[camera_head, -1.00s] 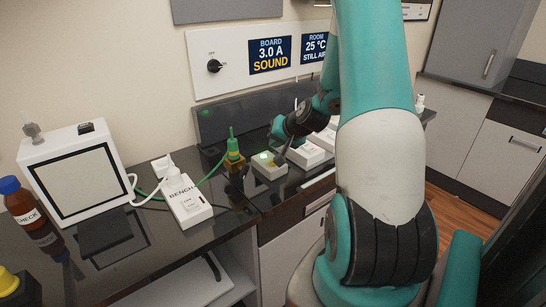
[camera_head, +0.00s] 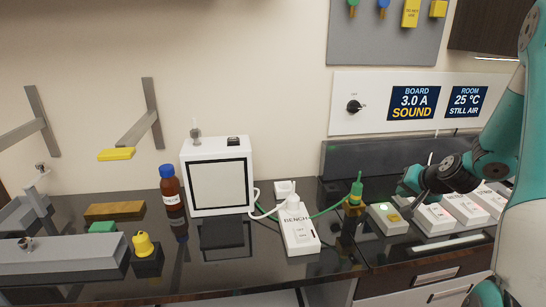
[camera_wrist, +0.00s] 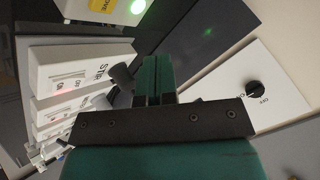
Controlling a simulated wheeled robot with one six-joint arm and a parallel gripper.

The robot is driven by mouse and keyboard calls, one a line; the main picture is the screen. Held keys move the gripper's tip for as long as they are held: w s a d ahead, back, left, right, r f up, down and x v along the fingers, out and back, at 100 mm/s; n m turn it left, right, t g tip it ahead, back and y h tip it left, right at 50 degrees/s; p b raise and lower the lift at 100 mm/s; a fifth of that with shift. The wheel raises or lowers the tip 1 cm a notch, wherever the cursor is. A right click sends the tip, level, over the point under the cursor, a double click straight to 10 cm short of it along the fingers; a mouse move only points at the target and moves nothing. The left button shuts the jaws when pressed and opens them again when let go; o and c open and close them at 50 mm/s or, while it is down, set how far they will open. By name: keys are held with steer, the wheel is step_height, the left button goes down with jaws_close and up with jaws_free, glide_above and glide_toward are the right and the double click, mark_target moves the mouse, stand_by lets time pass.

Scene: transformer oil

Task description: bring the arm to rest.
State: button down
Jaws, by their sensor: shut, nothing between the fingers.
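My gripper (camera_head: 409,181) is at the right of the head view, above the row of white blocks at the back of the bench. My arm comes in from the right edge, bent and raised. In the wrist view my gripper (camera_wrist: 157,62) shows two teal fingers side by side, shut with nothing between them. A small block with a lit green lamp (camera_head: 387,216) stands just below and left of it. Labelled white switch blocks (camera_head: 433,218) stand below and to the right; one shows in the wrist view (camera_wrist: 75,68).
A wall panel (camera_head: 370,117) with a knob and signs reading 3.0 A SOUND and 25 °C is behind. A green-topped plug (camera_head: 356,191), a BENCH socket strip (camera_head: 298,232), a white box (camera_head: 219,150) and a brown bottle (camera_head: 171,189) stand to the left.

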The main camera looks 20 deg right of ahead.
steer(key=shift+a, duration=0.1)
steer(key=a+r+n+g+y, duration=0.1)
steer(key=a+r+n+y, duration=0.15)
steer(key=a, duration=0.65)
steer(key=a+r+n+g+y, duration=0.1)
steer(key=a+r+n, duration=0.3)
steer(key=a, duration=0.5)
steer(key=a+r+n+g+y, duration=0.2)
steer(key=a+r+n, duration=0.1)
steer(key=a, duration=0.7)
steer(key=s+a+r+n+g, duration=0.2)
steer(key=s+a+n, duration=0.2)
steer(key=s+a, duration=0.3)
steer(key=s+a+r+n+g, duration=0.3)
steer(key=s+a, duration=0.4)
steer(key=s, duration=0.6)
steer(key=shift+n, duration=0.55)
